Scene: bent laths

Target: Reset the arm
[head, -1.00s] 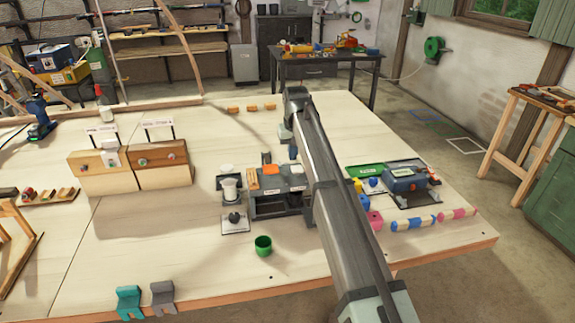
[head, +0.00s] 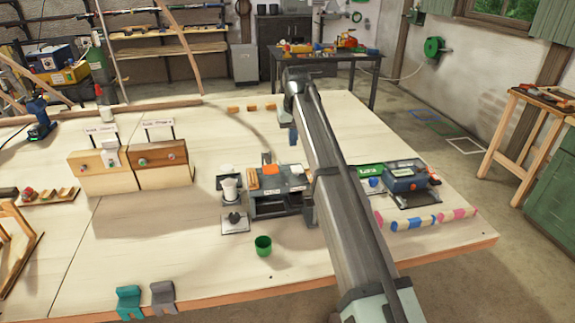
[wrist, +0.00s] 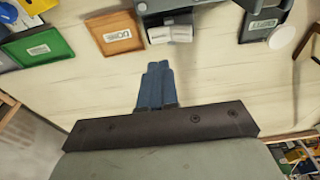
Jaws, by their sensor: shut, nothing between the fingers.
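My arm stretches from the bottom of the head view up over the table to a raised joint. My gripper (head: 293,134) hangs below that joint, above the tabletop behind the grey stand; only a small blue part of it shows. In the wrist view its two blue fingers (wrist: 158,86) are together, with nothing held between them. They point towards the bare wooden tabletop (head: 200,235). How high they are above it is hard to tell.
A grey stand (head: 277,203) stands left of my arm, with a green cup (head: 263,245) in front. Right of my arm lie a blue box (head: 404,178) and a striped bar (head: 430,219). Two wooden boxes (head: 163,176) stand left. The wrist view shows green (wrist: 38,48) and orange (wrist: 116,34) trays.

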